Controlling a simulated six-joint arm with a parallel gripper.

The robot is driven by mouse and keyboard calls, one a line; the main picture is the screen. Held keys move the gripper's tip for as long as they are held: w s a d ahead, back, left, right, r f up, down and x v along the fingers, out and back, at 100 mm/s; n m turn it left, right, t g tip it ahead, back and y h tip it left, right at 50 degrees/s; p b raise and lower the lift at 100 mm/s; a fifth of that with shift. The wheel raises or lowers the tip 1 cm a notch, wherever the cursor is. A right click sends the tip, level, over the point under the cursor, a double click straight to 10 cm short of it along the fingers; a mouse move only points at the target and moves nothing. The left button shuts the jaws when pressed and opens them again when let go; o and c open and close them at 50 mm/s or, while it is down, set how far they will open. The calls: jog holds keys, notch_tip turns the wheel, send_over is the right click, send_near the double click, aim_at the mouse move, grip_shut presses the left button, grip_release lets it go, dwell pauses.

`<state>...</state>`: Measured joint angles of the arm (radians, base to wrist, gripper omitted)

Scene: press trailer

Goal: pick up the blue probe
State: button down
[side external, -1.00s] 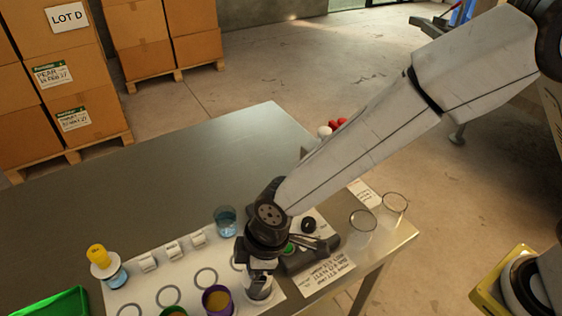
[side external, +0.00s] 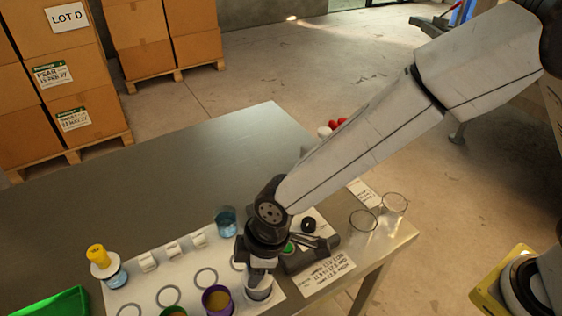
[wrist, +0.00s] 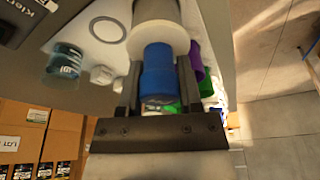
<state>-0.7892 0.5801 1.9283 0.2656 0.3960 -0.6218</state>
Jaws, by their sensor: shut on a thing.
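The blue probe (wrist: 159,78) shows in the wrist view as a blue cylinder between the two fingers of my gripper (wrist: 160,88). My gripper is shut on it. A pale round rim and a grey cylindrical part show just beyond the blue part; I cannot tell whether they belong to the probe. In the side view my gripper (side external: 262,266) points down at the front of the white mat (side external: 145,285), directly over a pale cup (side external: 258,289). The probe is hidden there, and I cannot tell whether it is clear of the cup.
A purple cup (side external: 216,300) stands close to the left of my gripper. A blue-liquid beaker (side external: 226,221) and a dark device (side external: 310,257) are behind and right. Two empty glasses (side external: 362,228) stand near the right edge. The back of the metal table (side external: 190,165) is clear.

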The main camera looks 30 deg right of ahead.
jog(key=shift+r, duration=0.7)
jog(key=s+d+r, duration=0.8)
jog(key=s+r, duration=0.2)
jog(key=r, duration=0.1)
jog(key=shift+s+d+r, duration=0.15)
jog(key=shift+s+d, duration=0.2)
jog(key=shift+s, duration=0.05)
